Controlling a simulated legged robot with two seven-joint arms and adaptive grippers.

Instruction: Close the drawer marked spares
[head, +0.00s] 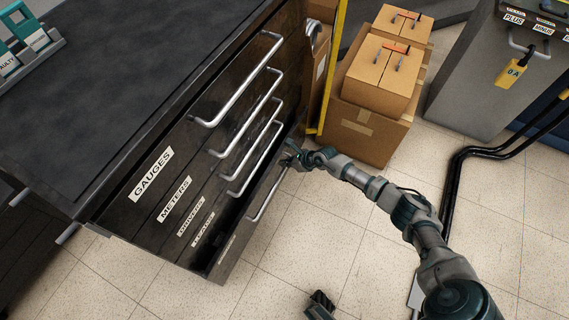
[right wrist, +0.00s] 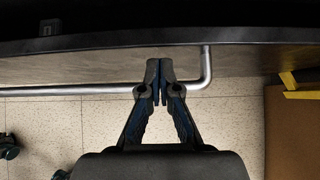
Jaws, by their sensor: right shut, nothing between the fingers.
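A dark cabinet (head: 150,150) has labelled drawers, with GAUGES and METERS readable. Its lowest drawer (head: 232,252) is pulled partly out, with a dark gap behind its front. That drawer's label is too small to read, so I cannot confirm it says spares. Its bar handle (head: 268,197) also shows in the right wrist view (right wrist: 80,90). My right gripper (head: 288,156) is shut and empty at the handle's far end. In the right wrist view its fingertips (right wrist: 160,68) overlap the drawer front, near the handle's bend; contact is unclear. A dark part, seemingly my left gripper (head: 320,303), is cut off at the bottom edge.
Cardboard boxes (head: 375,85) stand beside the cabinet's far end, behind a yellow upright strip (head: 333,70). The tiled floor (head: 320,225) in front of the drawer is mostly clear.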

